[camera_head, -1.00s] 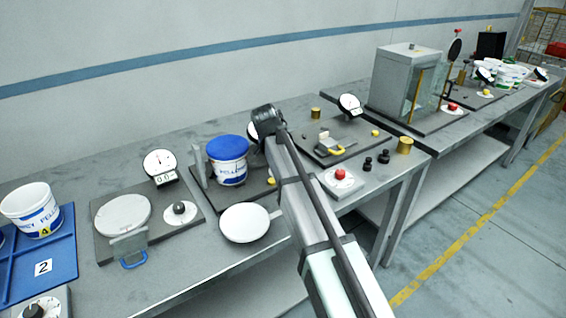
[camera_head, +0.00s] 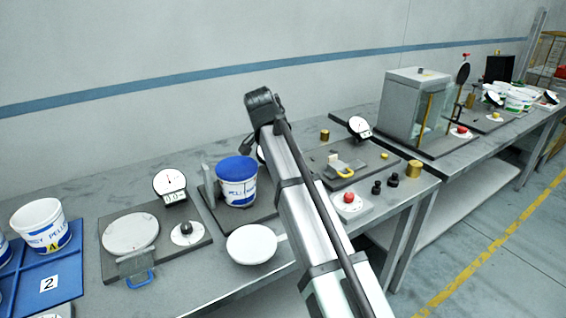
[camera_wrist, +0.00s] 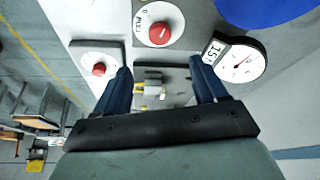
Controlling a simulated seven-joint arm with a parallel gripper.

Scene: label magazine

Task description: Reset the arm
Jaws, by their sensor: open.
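My arm (camera_head: 305,200) rises across the middle of the head view, and its dark joint (camera_head: 262,106) stands above the bench. My gripper (camera_wrist: 162,84) shows in the wrist view, with its two blue fingers spread apart and nothing held between them. It is above the bench, apart from the things below. Beyond the fingers are a red knob on a white dial (camera_wrist: 159,33), a second red knob (camera_wrist: 99,69) and a gauge (camera_wrist: 242,62). In the head view the gripper itself is not visible.
A blue-lidded bucket (camera_head: 237,181) and a white round pan (camera_head: 251,244) stand left of my arm. A blue tray (camera_head: 45,283) with an open bucket (camera_head: 41,226) is at the far left. A glass-fronted cabinet (camera_head: 417,105) stands at right. The space above the bench is mostly clear.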

